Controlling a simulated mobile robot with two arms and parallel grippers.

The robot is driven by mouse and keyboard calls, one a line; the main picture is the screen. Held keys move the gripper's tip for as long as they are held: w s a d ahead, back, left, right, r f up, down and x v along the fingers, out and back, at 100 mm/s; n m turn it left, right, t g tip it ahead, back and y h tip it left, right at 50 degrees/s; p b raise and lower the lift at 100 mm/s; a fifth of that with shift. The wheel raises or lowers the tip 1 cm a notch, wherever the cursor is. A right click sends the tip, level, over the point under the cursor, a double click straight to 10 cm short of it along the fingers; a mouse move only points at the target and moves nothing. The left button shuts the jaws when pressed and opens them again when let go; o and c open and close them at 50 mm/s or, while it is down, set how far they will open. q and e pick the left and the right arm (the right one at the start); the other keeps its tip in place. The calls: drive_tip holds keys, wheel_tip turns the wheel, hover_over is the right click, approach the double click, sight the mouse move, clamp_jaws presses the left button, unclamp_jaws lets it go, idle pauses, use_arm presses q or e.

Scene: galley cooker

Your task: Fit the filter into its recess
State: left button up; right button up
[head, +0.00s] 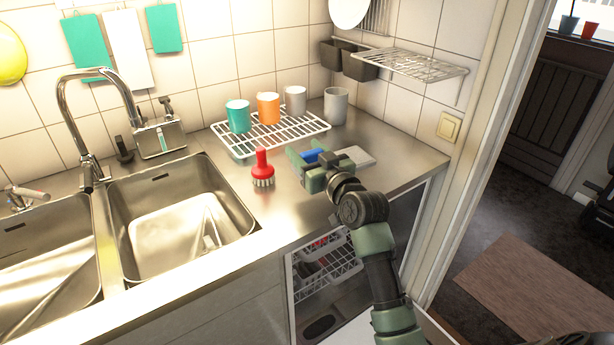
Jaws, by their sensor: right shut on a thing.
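My right gripper (303,170) reaches over the steel worktop, right of the red brush. It is shut on a small blue thing (313,155), partly hidden by the fingers. I cannot tell for certain that this is the filter. A flat light-grey piece (357,156) shows just right of the gripper; I cannot tell if it joins the blue thing. Below the worktop the dishwasher stands open. A dark oval (320,326) in its floor looks like the recess. My left gripper is not in view.
A red brush (262,171) stands between the sink (170,225) and the gripper. Several cups stand on and beside a white wire rack (235,147) behind. The dishwasher's wire basket (325,270) hangs above the oval. My right arm crosses the worktop's front edge.

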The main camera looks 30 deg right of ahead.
wheel_tip(320, 180, down, 3)
drive_tip(key=shift+f, duration=0.1)
wheel_tip(320, 180, down, 4)
drive_tip(key=shift+r, duration=0.2)
drive_tip(key=shift+f, duration=0.15)
drive_tip(key=o, duration=1.4)
